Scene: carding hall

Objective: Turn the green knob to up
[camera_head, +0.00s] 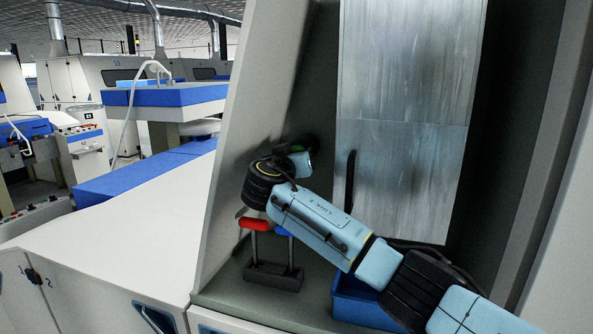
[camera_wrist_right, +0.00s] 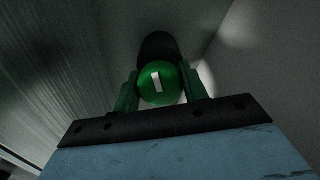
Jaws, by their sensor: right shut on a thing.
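The green knob (camera_wrist_right: 158,84) is round, with a short white bar mark on its face. In the right wrist view the bar stands close to upright, its top tipped slightly left. The two green fingers of my right gripper (camera_wrist_right: 160,78) lie on either side of the knob and are shut on it. A dark round part shows behind the knob. In the head view my right arm comes in from the lower right, and its gripper (camera_head: 300,158) is against the slanted grey panel; the knob is hidden there by the hand. My left gripper is not in view.
Below my right wrist stand a red-handled lever (camera_head: 254,224) and a mostly hidden blue-handled lever (camera_head: 281,232) on a black base (camera_head: 272,277). A blue bin (camera_head: 355,309) sits under my forearm. A metal door (camera_head: 400,150) with a black handle (camera_head: 350,182) is behind.

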